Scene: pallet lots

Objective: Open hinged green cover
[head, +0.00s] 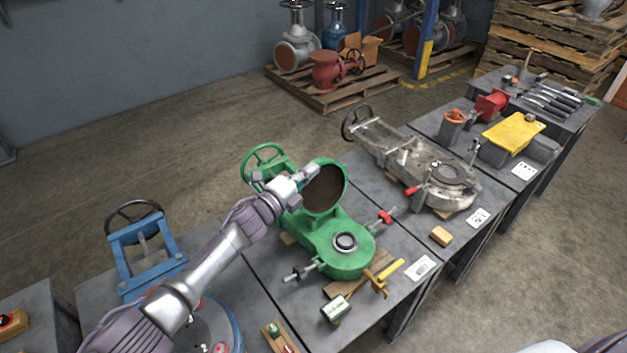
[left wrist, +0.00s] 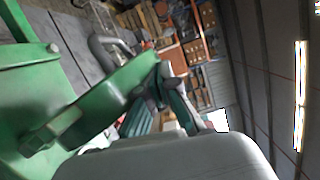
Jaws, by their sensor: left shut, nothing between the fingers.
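The green valve (head: 340,245) lies on a grey table in the middle of the head view. Its round hinged green cover (head: 343,180) stands raised, with its dark inner face showing, and a ring-shaped opening is bare on the body in front. My left gripper (head: 308,172) is at the upper left edge of the cover, shut and empty. Whether it touches the cover is hard to tell. In the left wrist view the green cover (left wrist: 105,100) is seen close up beside the gripper's fingers (left wrist: 172,92). My right gripper is not in view.
A grey valve (head: 425,170) stands on the table to the right, a blue valve frame (head: 145,250) to the left. Two clamps with red (head: 385,217) and metal handles flank the green body. A yellow-handled tool (head: 375,283) and small blocks lie in front.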

